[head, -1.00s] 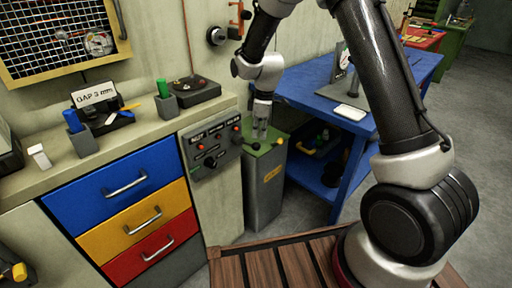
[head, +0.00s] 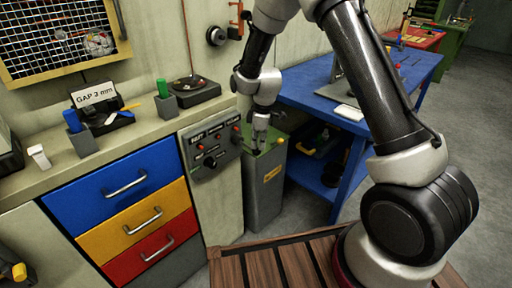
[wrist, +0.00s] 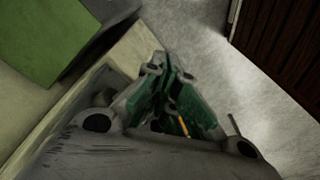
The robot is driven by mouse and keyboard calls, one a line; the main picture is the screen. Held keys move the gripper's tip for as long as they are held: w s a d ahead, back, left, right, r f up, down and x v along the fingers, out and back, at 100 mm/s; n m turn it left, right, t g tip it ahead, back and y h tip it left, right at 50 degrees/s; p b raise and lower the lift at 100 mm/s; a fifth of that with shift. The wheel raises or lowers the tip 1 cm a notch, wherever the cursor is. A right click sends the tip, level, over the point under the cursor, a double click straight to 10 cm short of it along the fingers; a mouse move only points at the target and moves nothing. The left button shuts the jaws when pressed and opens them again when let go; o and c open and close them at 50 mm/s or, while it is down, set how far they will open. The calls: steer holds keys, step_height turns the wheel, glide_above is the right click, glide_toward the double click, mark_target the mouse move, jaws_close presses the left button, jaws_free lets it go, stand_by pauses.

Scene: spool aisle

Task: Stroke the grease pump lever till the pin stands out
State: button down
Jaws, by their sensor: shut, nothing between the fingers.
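The grease pump looks to be the grey-green cabinet (head: 265,195) with a green top, standing between the drawer bench and the blue table in the head view. A small yellow knob (head: 281,141) shows at the right of its top. My gripper (head: 258,147) points down at the green top, left of that knob, and is shut and empty. The black ball near the top's front left is hard to tell from my dark fingers, so I cannot tell contact. In the wrist view my shut gripper (wrist: 180,120) fills the middle; a small orange bit shows behind the fingers. I cannot make out the pin.
A control panel (head: 211,146) with red buttons and black knobs sits close left of the cabinet. The blue table (head: 310,88) stands to the right, with a dark bin (head: 318,140) on its lower shelf. A slatted wooden deck (head: 290,262) lies in front. Grey floor is open at the right.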

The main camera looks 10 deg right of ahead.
steer(key=shift+f, duration=1.5)
steer(key=d, duration=0.1)
steer(key=s+d+r, duration=0.1)
steer(key=shift+d, duration=0.4)
step_height(320, 180, up, 12)
steer(key=d, duration=0.1)
steer(key=shift+s, duration=0.2)
